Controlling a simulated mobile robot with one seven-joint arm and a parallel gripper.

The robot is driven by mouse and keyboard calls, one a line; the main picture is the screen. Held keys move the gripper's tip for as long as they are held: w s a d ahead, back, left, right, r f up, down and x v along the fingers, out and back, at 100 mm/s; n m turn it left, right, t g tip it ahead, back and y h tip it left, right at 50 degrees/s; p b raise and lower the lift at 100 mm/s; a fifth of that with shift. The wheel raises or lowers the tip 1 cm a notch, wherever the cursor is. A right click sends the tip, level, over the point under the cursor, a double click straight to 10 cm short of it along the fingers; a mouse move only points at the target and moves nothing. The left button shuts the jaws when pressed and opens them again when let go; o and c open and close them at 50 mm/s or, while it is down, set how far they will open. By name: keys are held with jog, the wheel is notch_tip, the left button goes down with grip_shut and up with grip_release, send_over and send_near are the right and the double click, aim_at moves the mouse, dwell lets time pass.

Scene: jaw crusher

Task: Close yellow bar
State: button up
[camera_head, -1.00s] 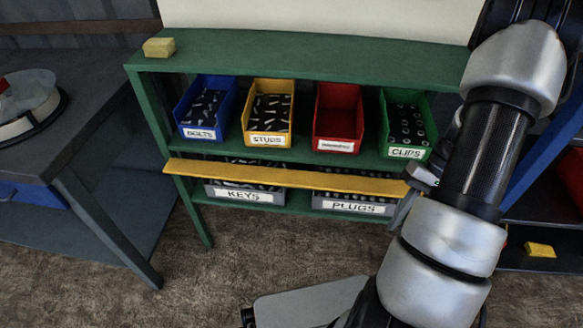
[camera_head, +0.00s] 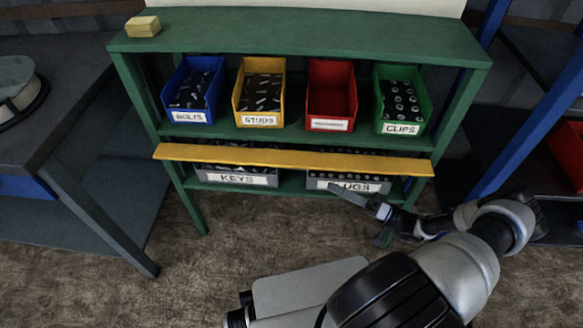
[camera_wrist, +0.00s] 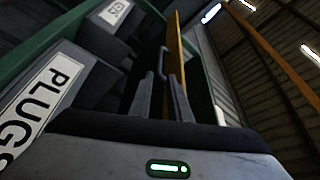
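The yellow bar (camera_head: 290,157) is a long flat strip across the front of the green shelf unit, below the upper row of bins and above the lower bins. In the wrist view the yellow bar (camera_wrist: 174,45) runs upward just beyond my fingers. My gripper (camera_head: 345,194) is below the bar's right part, in front of the PLUGS bin. In the wrist view my gripper (camera_wrist: 158,85) shows two grey fingers with a narrow gap and nothing clearly held between them. Whether a finger touches the bar I cannot tell.
Blue, yellow, red and green bins stand on the upper shelf. Grey KEYS (camera_head: 236,178) and PLUGS (camera_head: 350,186) bins sit behind and below the bar. A yellow block (camera_head: 142,27) lies on the shelf top (camera_head: 300,35). Dark tables (camera_head: 75,90) stand left. Floor in front is open.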

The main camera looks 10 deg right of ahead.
aim_at(291, 164)
jog(key=b+x, duration=0.1)
jog(key=x, duration=1.4)
jog(key=shift+w+a, duration=0.15)
jog(key=shift+a, duration=0.15)
grip_shut()
